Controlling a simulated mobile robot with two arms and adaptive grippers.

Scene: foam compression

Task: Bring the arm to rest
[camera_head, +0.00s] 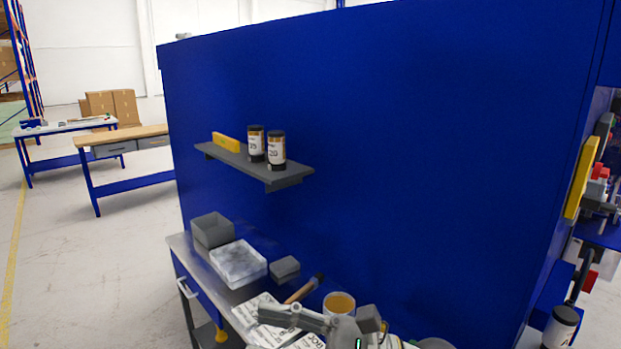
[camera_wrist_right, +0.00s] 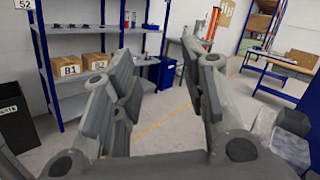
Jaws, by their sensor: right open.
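In the right wrist view my right gripper (camera_wrist_right: 165,95) is open, with nothing between its fingers. Its two grey fingers point out over the open floor toward a shelf unit in the background. In the head view, a grey arm part of mine shows at the bottom edge in front of the bench. I cannot make out a left gripper in either view.
A workbench (camera_head: 178,243) against the blue panel (camera_head: 400,130) carries grey boxes, a clear-lidded box (camera_head: 238,263), a hammer (camera_head: 303,289) and papers. A small shelf (camera_head: 288,181) holds two canisters. The shelf unit (camera_wrist_right: 88,32) with cartons stands beyond clear floor.

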